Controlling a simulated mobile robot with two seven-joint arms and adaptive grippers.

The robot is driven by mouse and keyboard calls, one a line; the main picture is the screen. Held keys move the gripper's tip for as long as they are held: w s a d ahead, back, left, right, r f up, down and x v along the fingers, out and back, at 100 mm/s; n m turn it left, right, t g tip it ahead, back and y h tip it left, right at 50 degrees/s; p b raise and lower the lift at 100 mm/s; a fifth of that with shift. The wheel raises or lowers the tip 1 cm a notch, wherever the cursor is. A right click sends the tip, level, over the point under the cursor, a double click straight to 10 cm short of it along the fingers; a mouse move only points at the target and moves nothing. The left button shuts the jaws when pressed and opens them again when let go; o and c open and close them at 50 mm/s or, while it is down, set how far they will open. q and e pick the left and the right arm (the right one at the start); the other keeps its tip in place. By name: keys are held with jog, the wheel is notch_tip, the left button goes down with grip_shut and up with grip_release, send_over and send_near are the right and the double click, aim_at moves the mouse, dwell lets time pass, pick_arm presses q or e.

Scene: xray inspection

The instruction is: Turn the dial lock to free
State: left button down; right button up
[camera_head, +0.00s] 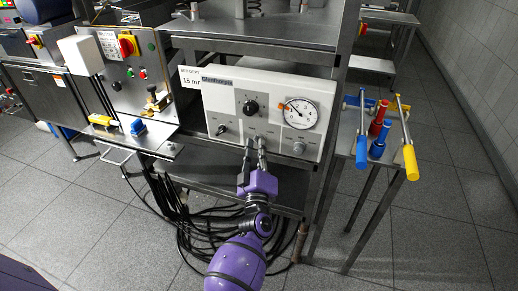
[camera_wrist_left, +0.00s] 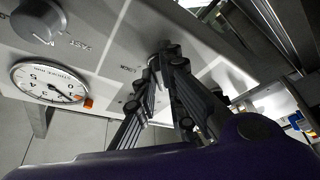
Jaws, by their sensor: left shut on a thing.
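The white instrument panel (camera_head: 268,87) carries a round dial gauge (camera_head: 300,113) with a black needle and an orange marker. The gauge also shows upside down in the left wrist view (camera_wrist_left: 47,84). My left gripper (camera_head: 256,140) reaches the lower middle of the panel, below the black knob (camera_head: 250,107). In the left wrist view its fingers (camera_wrist_left: 162,62) are closed in against the panel face, on a small part that they mostly hide. I take this part to be the dial lock; its setting cannot be read. My right gripper is not in view.
A grey knob (camera_head: 299,148) sits right of my gripper, and a small dark knob (camera_head: 221,129) sits left. A side stand (camera_head: 343,140) holds blue- and yellow-handled tools at right. Black cables (camera_head: 208,232) hang below the panel. Open floor lies in front.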

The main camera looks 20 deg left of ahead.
pick_arm(q)
jog(key=c, duration=1.8)
grip_release()
jog(key=shift+c, duration=0.2)
jog(key=v, duration=1.2)
jog(key=shift+a, duration=0.1)
